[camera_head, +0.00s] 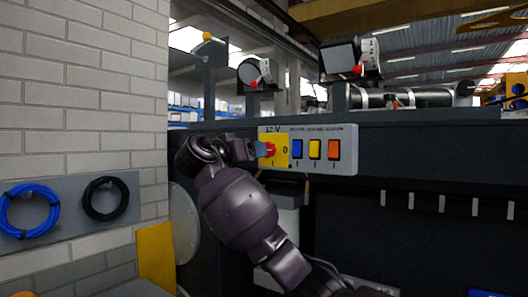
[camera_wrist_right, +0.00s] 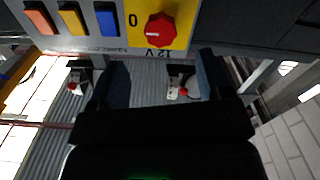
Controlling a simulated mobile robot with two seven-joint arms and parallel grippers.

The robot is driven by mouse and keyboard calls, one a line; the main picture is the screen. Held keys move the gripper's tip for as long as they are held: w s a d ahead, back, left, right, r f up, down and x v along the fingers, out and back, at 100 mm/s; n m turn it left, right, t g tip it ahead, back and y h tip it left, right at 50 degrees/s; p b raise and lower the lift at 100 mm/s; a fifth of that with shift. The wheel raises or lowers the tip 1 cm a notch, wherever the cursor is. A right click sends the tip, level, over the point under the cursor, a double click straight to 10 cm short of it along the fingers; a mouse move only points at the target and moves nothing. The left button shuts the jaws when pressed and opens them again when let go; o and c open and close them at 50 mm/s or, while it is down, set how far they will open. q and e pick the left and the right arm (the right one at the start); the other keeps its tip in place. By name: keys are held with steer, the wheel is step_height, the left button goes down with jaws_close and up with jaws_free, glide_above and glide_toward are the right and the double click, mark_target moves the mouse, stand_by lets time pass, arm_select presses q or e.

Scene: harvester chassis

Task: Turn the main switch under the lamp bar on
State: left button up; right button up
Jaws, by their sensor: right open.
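The main switch is a red knob (camera_head: 269,149) on a yellow plate (camera_head: 281,160), at the left end of a grey panel on the dark chassis beam. "12 V" is printed above it and a "0" to its right. My right gripper (camera_head: 260,149) is at the knob's left side in the head view. In the right wrist view, upside down, the red knob (camera_wrist_right: 160,30) shows just beyond and between the two open fingertips (camera_wrist_right: 163,62). I see no finger clearly touching it. My left gripper is out of view.
Blue (camera_head: 297,149), yellow (camera_head: 315,149) and orange (camera_head: 334,149) rocker switches sit to the right on the same panel. Two lamps (camera_head: 250,72) (camera_head: 339,58) stand above the beam. A white brick wall (camera_head: 80,100) with hose coils is on the left.

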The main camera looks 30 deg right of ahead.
mark_target(268, 150)
arm_select(q)
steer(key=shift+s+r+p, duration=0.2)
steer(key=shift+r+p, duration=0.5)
steer(key=shift+p, duration=0.55)
arm_select(e)
steer(key=shift+x, duration=4.65)
steer(key=shift+c, duration=0.2)
steer(key=c, duration=0.9)
